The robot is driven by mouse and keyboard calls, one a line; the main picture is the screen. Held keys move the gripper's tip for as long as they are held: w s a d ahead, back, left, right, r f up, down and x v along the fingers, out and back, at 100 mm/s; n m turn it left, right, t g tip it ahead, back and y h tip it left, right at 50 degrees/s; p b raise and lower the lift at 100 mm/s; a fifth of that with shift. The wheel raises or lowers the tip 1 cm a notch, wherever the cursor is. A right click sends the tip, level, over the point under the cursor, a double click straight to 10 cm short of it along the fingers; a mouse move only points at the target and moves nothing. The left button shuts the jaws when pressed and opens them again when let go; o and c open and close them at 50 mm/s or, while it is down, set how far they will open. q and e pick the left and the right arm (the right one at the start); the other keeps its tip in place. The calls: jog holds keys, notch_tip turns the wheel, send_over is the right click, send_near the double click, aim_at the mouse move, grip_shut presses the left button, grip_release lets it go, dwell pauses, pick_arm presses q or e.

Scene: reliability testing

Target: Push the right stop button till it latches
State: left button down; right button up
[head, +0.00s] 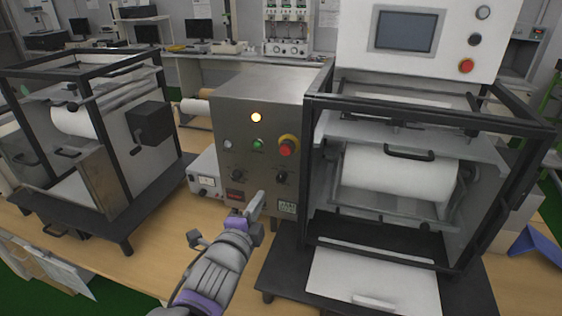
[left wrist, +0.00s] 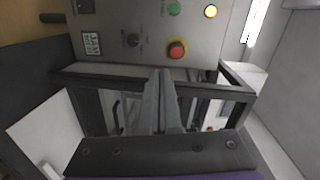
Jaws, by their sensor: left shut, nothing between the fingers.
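A red stop button with a yellow collar (head: 287,147) is on the front of the metal control box (head: 232,130); it also shows in the left wrist view (left wrist: 178,49). A second red button (head: 466,66) is farther right, on the white panel above the right machine. My left gripper (head: 258,202) is shut and empty, in front of the box's lower part, below and left of the collared button and apart from it. In the left wrist view its fingers (left wrist: 162,76) point toward the box just below that button. My right gripper is not in view.
The box also has a lit amber lamp (head: 256,117), a green button (head: 258,144) and black knobs. The right machine's dark frame (head: 310,165) stands close beside the box. A small meter (head: 206,184) is left of the box. Open-frame machinery (head: 60,190) stands at far left.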

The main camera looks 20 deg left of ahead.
aim_at(285, 151)
pick_arm(q)
jog(key=shift+w+d+r+m+t+h, duration=0.15)
jog(key=shift+w+d+r+m+t, duration=0.1)
jog(key=shift+r+m, duration=0.3)
jog(key=shift+w+d+r+m+t+h, duration=0.15)
jog(key=shift+w+r+m+t, duration=0.1)
jog(key=shift+r+m, duration=0.3)
jog(key=shift+r, duration=0.1)
jog(key=w, duration=1.4)
jog(key=shift+d, duration=0.2)
